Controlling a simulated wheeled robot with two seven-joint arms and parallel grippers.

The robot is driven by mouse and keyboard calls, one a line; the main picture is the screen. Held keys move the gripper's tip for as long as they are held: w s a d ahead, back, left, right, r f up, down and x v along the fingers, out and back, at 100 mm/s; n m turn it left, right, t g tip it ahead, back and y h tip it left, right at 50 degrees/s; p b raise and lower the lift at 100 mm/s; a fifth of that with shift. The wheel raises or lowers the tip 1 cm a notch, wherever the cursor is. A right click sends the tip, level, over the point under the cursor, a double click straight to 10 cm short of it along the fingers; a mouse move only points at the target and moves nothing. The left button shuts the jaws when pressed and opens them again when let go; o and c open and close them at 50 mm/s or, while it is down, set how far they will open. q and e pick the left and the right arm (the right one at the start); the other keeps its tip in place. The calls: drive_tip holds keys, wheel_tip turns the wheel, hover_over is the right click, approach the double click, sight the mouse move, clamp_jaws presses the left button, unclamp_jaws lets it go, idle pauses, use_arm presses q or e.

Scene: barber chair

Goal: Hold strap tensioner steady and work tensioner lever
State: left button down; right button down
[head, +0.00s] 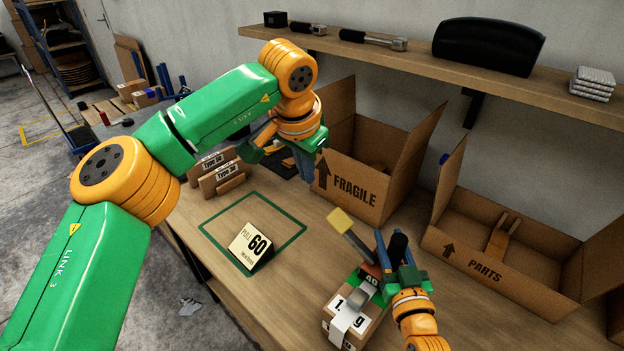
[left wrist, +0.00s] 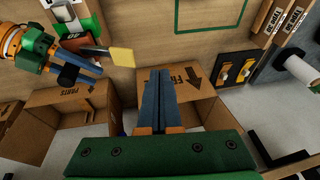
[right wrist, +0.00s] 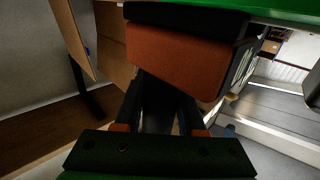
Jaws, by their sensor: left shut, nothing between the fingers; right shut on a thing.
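The strap tensioner (head: 371,270) has a red-brown body and sits on a small strapped carton (head: 336,325) at the front of the bench. Its grey lever (head: 352,238) slants up to the left and ends in a yellow grip (head: 340,220); the grip also shows in the left wrist view (left wrist: 122,57). My right gripper (head: 400,258) is shut on the tensioner, around what looks like its dark handle. My left gripper (head: 304,168) is shut and empty in front of the FRAGILE box, apart from the lever. Its blue fingers (left wrist: 166,95) touch each other.
The open FRAGILE box (head: 355,190) stands behind my left gripper; the open PARTS box (head: 500,262) is at right. A PULL 60 sign (head: 251,246) stands within a green outline (head: 213,238). A wall shelf (head: 400,63) runs above. Bench between sign and tensioner is clear.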

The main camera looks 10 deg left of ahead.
idle(0.4)
drive_tip(key=shift+d, duration=0.1)
use_arm(q)
drive_tip(key=s+d+r, duration=0.4)
drive_tip(key=d, duration=0.4)
drive_tip(key=shift+s+d+r, duration=0.3)
drive_tip(key=shift+d, duration=0.05)
approach(343, 220)
drive_tip(key=x, duration=0.5)
drive_tip(key=shift+d+f, duration=0.15)
drive_tip(key=shift+d, duration=0.15)
drive_tip(key=shift+w+a+f, duration=0.15)
drive_tip(key=shift+a+f, duration=0.05)
drive_tip(key=shift+f, duration=0.2)
